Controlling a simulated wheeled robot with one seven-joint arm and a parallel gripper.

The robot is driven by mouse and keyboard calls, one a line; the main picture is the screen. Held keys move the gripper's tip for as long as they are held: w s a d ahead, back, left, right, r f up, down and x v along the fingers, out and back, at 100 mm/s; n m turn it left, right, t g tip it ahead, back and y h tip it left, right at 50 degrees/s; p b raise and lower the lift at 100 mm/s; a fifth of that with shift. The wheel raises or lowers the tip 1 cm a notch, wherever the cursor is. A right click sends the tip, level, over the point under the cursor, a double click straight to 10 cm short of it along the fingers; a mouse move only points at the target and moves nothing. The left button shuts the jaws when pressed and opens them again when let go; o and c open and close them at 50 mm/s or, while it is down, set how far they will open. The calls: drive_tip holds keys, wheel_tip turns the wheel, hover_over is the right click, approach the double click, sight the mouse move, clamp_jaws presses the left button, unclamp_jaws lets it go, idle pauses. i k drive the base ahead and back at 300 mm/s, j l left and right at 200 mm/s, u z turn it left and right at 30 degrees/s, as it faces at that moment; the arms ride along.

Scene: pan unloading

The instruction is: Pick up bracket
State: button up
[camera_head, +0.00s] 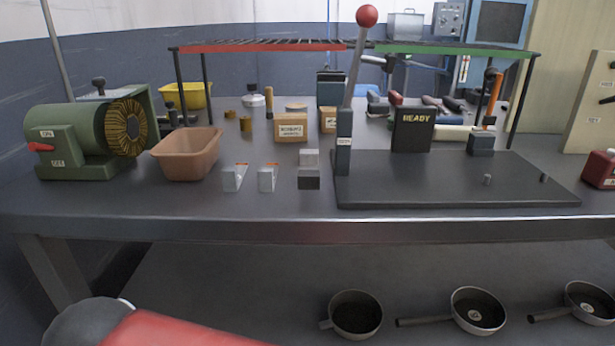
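Two small angled grey metal pieces with orange-red marks on top, which look like brackets, stand side by side on the workbench in the head view: a left bracket (232,179) and a right bracket (267,179). They are apart from each other, near the front edge of the bench, between the brown bin and a block that is light above and dark below (309,180). My gripper is not in view. A red and dark rounded part of my own body shows at the bottom left, well below and in front of the bench top.
The workbench (180,215) holds a green grinder (80,142), a brown bin (188,157), a yellow bin (196,95) and boxes. A red-knobbed lever (354,60) rises from a dark plate (450,185). A rack (260,47) spans behind. Three pans (355,315) sit below.

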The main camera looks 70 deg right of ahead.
sight(266, 176)
drive_tip(key=k+z, duration=0.15)
drive_tip(key=z, duration=1.7)
drive_tip(key=k+j, duration=0.05)
